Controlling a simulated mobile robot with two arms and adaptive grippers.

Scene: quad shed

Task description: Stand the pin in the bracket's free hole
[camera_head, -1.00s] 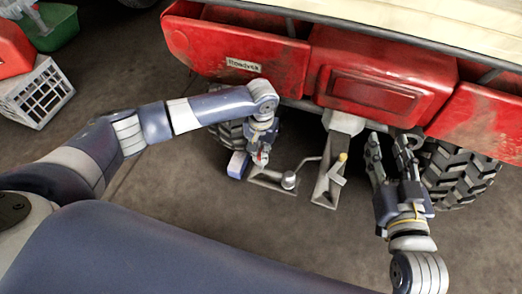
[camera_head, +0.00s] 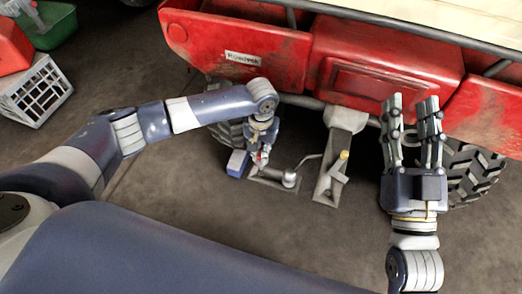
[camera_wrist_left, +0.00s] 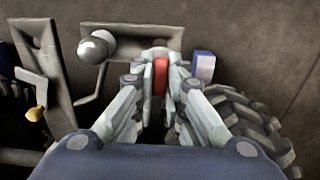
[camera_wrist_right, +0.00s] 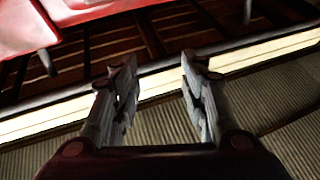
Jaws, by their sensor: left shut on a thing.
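My left gripper (camera_head: 263,152) is shut on a red-topped pin (camera_wrist_left: 160,76), upright between the fingertips in the left wrist view. The pin's lower part is hidden, so I cannot tell whether it touches the bracket or enters a hole. The grey bracket plate (camera_head: 277,184) lies low behind the vehicle, just below the left gripper. It bears a round ball (camera_head: 289,179) and shows in the left wrist view (camera_wrist_left: 148,33). The free hole cannot be seen. My right gripper (camera_head: 411,100) is open and empty, fingers pointing up, at the vehicle's rear right.
The red vehicle body (camera_head: 380,85) overhangs the work spot. A grey drawbar (camera_head: 330,180) with a yellow-topped part (camera_head: 344,155) and a bent rod (camera_head: 307,158) are right of the ball. A blue block (camera_head: 237,163) is left. A white crate (camera_head: 36,92) stands far left.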

